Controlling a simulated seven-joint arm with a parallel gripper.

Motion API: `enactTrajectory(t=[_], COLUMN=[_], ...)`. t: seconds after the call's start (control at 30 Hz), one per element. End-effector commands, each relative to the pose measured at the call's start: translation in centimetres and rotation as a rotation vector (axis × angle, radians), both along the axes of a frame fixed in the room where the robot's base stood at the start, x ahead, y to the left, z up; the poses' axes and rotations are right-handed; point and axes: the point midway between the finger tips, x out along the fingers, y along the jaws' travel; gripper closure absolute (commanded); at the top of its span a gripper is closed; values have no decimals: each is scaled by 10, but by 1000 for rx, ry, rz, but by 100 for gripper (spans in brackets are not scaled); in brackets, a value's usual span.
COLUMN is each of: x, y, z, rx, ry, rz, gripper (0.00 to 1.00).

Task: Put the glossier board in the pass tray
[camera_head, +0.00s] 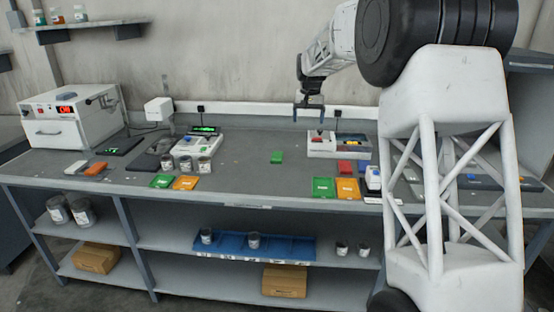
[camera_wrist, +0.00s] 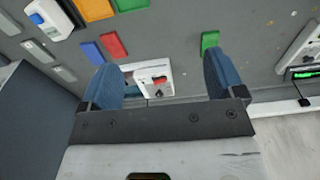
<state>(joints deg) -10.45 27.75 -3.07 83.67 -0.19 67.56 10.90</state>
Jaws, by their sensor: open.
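My gripper (camera_head: 309,119) is open and empty, raised above the back of the bench; its blue fingers also show in the wrist view (camera_wrist: 162,65). Small coloured boards lie flat below it: a green board (camera_head: 277,157), a red board (camera_head: 345,166) and a blue board (camera_head: 364,164). They also show in the wrist view as green (camera_wrist: 209,41), red (camera_wrist: 114,45) and blue (camera_wrist: 93,52). I cannot tell which is glossier. A green tray (camera_head: 323,188) and an orange tray (camera_head: 348,188) sit at the front edge. Their labels are too small to read.
A white instrument (camera_head: 322,146) stands behind the boards. A blue-topped white device (camera_head: 373,178) stands beside the orange tray. The bench between the two groups is mostly clear.

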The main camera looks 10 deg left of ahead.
Motion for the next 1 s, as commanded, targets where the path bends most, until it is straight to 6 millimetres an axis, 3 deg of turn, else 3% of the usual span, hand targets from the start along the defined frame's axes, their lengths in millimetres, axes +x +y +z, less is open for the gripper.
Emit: enactTrajectory(t=[0.5, 1.0], x=[97, 169], y=[57, 114], z=[-72, -158], rx=[-3, -8], ry=[31, 60], rz=[4, 7], gripper=[12, 12])
